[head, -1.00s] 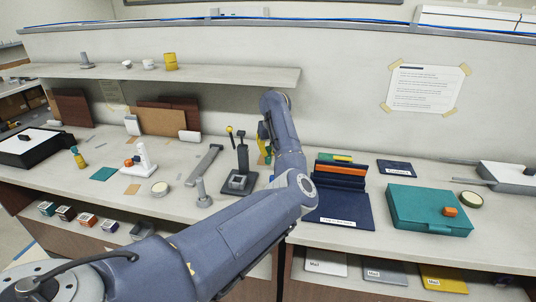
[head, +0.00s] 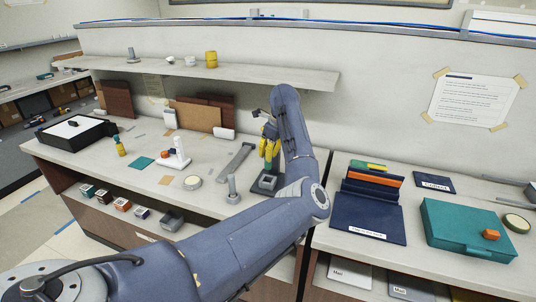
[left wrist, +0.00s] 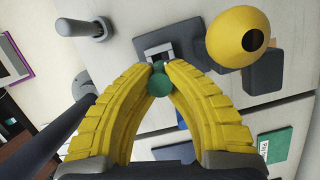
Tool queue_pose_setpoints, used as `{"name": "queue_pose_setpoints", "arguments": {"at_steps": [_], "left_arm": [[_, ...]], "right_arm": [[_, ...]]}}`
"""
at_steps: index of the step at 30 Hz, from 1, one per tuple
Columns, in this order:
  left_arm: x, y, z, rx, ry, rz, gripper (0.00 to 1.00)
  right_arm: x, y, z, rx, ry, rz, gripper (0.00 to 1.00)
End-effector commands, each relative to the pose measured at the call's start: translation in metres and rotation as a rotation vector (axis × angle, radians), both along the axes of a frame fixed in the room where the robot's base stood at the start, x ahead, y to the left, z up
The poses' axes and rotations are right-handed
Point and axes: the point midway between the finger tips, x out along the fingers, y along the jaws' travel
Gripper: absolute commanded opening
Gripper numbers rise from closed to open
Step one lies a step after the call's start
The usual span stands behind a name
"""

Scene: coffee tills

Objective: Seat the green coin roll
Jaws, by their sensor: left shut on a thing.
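My left gripper (head: 269,147) has yellow fingers and reaches over a dark press-like stand (head: 264,186) on the counter. In the left wrist view the fingertips (left wrist: 161,68) are shut on a small green piece with a round end, the green coin roll (left wrist: 159,84). Just beyond the tips is a grey block with a slot (left wrist: 160,50), on the dark stand. I cannot tell whether the roll touches the block. A yellow knob (left wrist: 232,35) with a dark hole is right of the fingers. My right gripper is not in view.
A grey post (head: 232,188) stands close left of the stand, with a long grey bar (head: 236,160) behind it. A navy folder holder (head: 362,222) and teal case (head: 470,230) lie to the right. A shelf (head: 300,78) runs above the counter.

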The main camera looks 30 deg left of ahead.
Motion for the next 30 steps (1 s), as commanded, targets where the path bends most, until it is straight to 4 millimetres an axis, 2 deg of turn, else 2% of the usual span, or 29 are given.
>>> {"name": "queue_pose_setpoints", "arguments": {"at_steps": [7,21,30], "left_arm": [[0.0,0.0,-0.003,0.002,0.0,-0.001,0.0],[0.0,0.0,-0.036,0.003,0.002,-0.002,0.0],[0.0,0.0,-0.046,0.003,0.0,-0.003,0.0]], "right_arm": [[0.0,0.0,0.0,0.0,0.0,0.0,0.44],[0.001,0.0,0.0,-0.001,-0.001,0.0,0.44],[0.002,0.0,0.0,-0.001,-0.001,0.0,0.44]]}}
